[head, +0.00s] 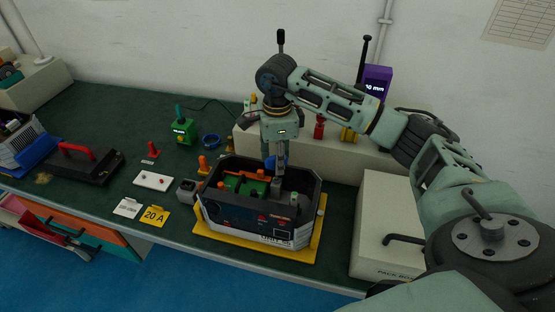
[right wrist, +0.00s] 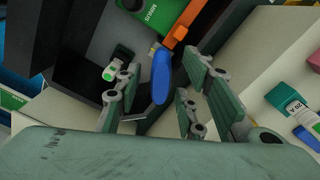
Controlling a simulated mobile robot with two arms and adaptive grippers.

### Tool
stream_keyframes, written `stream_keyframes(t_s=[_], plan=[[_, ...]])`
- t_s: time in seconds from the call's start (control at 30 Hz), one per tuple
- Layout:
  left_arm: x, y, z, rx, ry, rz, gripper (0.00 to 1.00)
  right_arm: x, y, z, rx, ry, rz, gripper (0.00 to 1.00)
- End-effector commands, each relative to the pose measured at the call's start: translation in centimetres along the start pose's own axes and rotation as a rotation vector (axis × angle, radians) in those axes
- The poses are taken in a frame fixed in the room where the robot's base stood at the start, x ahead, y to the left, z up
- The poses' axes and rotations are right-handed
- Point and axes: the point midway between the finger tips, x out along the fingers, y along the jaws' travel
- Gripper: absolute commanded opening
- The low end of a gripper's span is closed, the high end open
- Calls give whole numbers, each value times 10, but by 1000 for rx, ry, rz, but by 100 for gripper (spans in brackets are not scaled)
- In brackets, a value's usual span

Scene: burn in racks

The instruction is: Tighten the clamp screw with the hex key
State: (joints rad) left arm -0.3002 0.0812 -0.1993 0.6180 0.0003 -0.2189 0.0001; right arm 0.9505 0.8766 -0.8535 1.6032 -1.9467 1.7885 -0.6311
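My right gripper (head: 279,172) points down into an open black case (head: 255,222) on the bench. In the right wrist view its fingers (right wrist: 160,88) are apart, with a blue handle-like piece (right wrist: 161,75) showing between them and gaps on both sides. A thin bent grey rod (right wrist: 138,116) shows below the blue piece; it may be the hex key, but I cannot tell whether they are joined. Green and orange parts (head: 245,185) sit inside the case. I cannot make out the clamp screw. My left gripper is not in view.
The case stands on a yellow mat (head: 212,235). A cream box (head: 385,272) stands to its right, and a raised cream shelf (head: 345,165) lies behind.

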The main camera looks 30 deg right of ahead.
Motion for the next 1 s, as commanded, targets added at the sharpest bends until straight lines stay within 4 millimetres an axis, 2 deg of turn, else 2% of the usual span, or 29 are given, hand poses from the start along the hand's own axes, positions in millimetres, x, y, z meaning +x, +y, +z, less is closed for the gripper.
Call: stream_keyframes(t_s=[0.3, 0.5, 0.7, 1.0], plan=[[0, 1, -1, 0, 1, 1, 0, -65, -1, 0, -1, -2, -5, 36], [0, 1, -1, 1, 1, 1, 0, -99, -1, 0, 0, -2, -2, 36], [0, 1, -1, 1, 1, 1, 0, -112, 0, 0, 0, 0, 0, 36], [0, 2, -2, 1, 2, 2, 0, -113, 0, 0, 0, 0, 0, 36]])
